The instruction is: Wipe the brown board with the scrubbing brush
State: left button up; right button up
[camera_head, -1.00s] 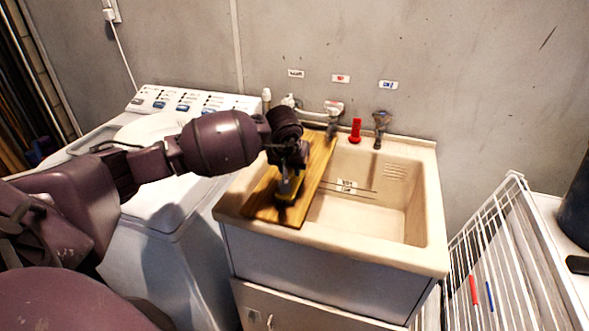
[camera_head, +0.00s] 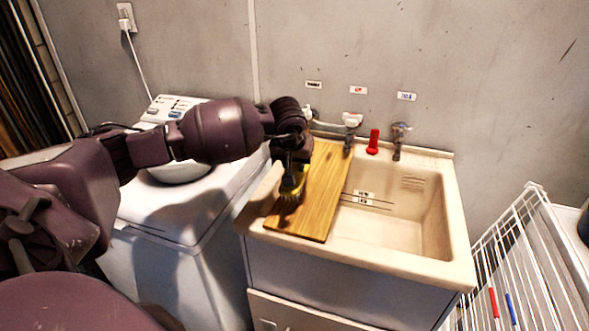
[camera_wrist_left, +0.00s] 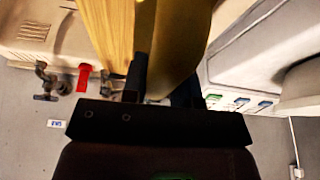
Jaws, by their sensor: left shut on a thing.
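The brown wooden board (camera_head: 328,192) lies across the left part of the sink, from the back rim to the front rim. My left gripper (camera_head: 292,160) is above the board's left edge, shut on the yellow scrubbing brush (camera_head: 292,186). The brush points down at the board's left side; whether its bristles touch the wood is unclear. In the left wrist view the brush (camera_wrist_left: 180,45) is a large yellow shape by the dark finger, with the board (camera_wrist_left: 108,28) beside it. My right gripper is out of view.
The sink basin (camera_head: 400,222) is open to the right of the board. Taps (camera_head: 398,140) and a red object (camera_head: 373,141) stand on the back rim. A white washing machine (camera_head: 165,215) is at left, a white wire rack (camera_head: 505,255) at right.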

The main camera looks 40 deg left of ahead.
pick_arm(q)
jog(key=shift+a+r+p, duration=0.2)
jog(key=shift+r+p, duration=0.1)
jog(key=shift+r, duration=0.65)
jog(key=shift+d+r+p, duration=0.15)
jog(key=shift+r+p, duration=0.15)
jog(key=shift+r, duration=0.8)
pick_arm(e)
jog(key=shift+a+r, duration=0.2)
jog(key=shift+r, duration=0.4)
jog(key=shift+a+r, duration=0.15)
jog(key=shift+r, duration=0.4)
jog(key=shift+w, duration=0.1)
